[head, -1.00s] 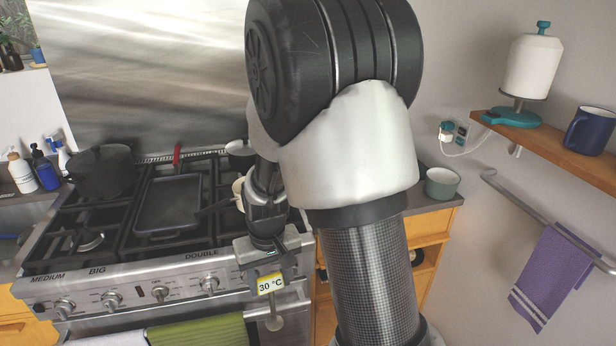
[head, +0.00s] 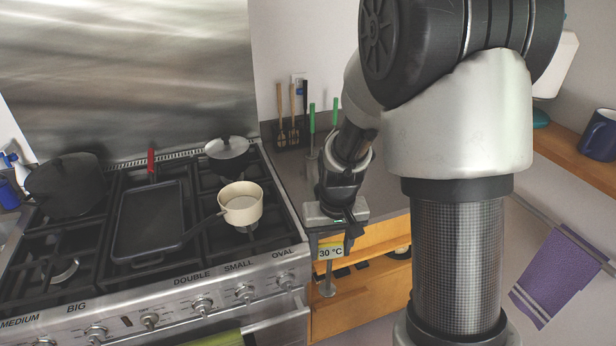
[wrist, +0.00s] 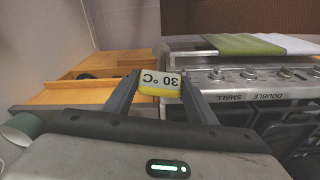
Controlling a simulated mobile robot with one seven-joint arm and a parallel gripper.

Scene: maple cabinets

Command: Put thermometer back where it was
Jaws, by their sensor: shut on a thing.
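My gripper (head: 328,240) is shut on the thermometer (head: 330,252), a small yellow-edged block whose display reads 30 °C. In the head view a thin stem with a round end hangs below it. The wrist view shows the thermometer (wrist: 160,82) between the two fingertips, its display upside down. The gripper holds it in the air in front of the counter, right of the stove. A cream saucepan (head: 241,204) with pale contents sits on the stove's right front burner, left of the gripper and apart from it.
The stove (head: 190,300) also carries a griddle pan (head: 150,220), a black pot (head: 68,186) and a lidded pan (head: 228,152). Utensils (head: 292,112) stand at the back of the counter (head: 385,190). A wooden shelf (head: 570,160) with a blue mug (head: 598,135) is at right.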

